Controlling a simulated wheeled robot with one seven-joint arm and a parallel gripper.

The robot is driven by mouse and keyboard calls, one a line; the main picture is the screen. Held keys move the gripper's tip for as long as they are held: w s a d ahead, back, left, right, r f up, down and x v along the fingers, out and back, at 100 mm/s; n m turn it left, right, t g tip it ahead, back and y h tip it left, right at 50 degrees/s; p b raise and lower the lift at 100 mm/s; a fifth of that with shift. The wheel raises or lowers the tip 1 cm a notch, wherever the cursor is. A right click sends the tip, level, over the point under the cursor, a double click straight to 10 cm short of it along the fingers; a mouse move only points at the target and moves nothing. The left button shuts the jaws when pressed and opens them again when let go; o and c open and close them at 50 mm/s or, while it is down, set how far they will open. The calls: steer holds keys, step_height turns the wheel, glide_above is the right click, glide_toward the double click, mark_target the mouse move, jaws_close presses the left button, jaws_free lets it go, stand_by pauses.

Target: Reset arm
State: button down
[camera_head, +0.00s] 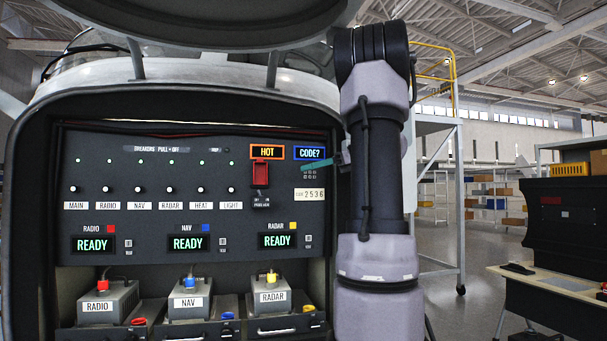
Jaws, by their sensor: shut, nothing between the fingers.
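My arm stands upright at the right of the panel, its pale links and black middle section close to the camera. My gripper (339,161) is mostly hidden behind this arm. Only a teal, narrow part of it shows at the arm's left edge, pointing left near the small keypad (310,173) under the "CODE?" sign (310,153). It looks shut, with nothing seen in it. I cannot tell whether it touches the panel.
The dark avionics panel (225,218) has a red switch cover (261,173) under a lit "HOT" sign, several breakers with green lights, a "2536" counter (310,194) and three "READY" displays. RADIO (97,307), NAV (190,308) and RADAR (271,297) boxes sit below. A desk (547,293) stands at right.

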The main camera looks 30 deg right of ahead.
steer(key=s+a+f+n+g+h, duration=0.1)
steer(key=s+a+f+n+g, duration=0.2)
steer(key=a, duration=0.4)
steer(key=s+a+f+n+g+h, duration=0.15)
steer(key=s+a+f+n, duration=0.25)
steer(key=a, duration=0.4)
steer(key=s+a+f+n+h, duration=0.3)
steer(key=s+f+n, duration=0.2)
steer(key=s+n, duration=0.1)
steer(key=s+a+f+n+h, duration=0.3)
steer(key=s+f+n, duration=0.1)
steer(key=s+n, duration=0.3)
steer(key=shift+a+f+n+t, duration=0.35)
steer(key=shift+n+t, duration=0.1)
steer(key=shift+n, duration=0.15)
steer(key=shift+s+h, duration=0.1)
steer(key=shift+h, duration=0.15)
